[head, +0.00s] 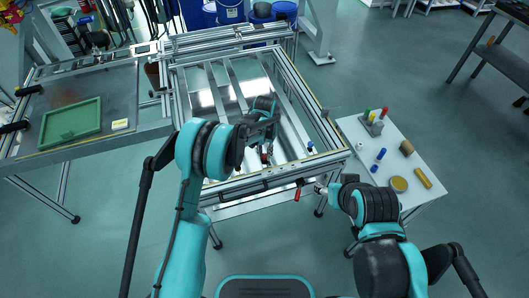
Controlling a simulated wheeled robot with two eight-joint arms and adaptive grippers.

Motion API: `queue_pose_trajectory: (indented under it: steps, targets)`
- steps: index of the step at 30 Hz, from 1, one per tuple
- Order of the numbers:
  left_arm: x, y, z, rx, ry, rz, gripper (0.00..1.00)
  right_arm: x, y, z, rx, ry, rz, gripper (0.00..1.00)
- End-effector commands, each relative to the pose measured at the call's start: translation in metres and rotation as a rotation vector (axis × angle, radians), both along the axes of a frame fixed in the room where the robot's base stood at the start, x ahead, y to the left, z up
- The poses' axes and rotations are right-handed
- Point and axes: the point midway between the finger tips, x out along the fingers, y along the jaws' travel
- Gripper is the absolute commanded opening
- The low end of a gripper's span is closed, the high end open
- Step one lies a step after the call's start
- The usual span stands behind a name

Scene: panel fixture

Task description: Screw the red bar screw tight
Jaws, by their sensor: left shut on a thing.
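My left gripper (266,150) is over the near part of the panel fixture (200,98), pointing down. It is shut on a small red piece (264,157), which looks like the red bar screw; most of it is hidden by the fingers. A second red piece (297,194), handle-like, hangs at the fixture's front edge. My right gripper (320,189) is beside that edge, just right of the red handle-like piece. I cannot tell whether it touches it or how its fingers stand.
A blue piece (310,147) stands near the fixture's right corner. A white side table (357,134) at right holds coloured pegs, a yellow disc (399,183) and a yellow bar (423,177). A green tray (71,120) lies on the left bench. Blue bins (230,12) stand behind.

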Motion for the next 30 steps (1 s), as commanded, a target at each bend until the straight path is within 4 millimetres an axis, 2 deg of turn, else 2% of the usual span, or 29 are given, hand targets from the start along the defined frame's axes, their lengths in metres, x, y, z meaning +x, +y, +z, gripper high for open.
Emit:
queue_pose_trajectory:
  steps: [30]
  targets:
    - [-0.0012,-0.0012,0.0,0.0,0.0,-0.953,0.0,0.0,0.0,-0.0005,0.0,0.0,0.0,0.55]
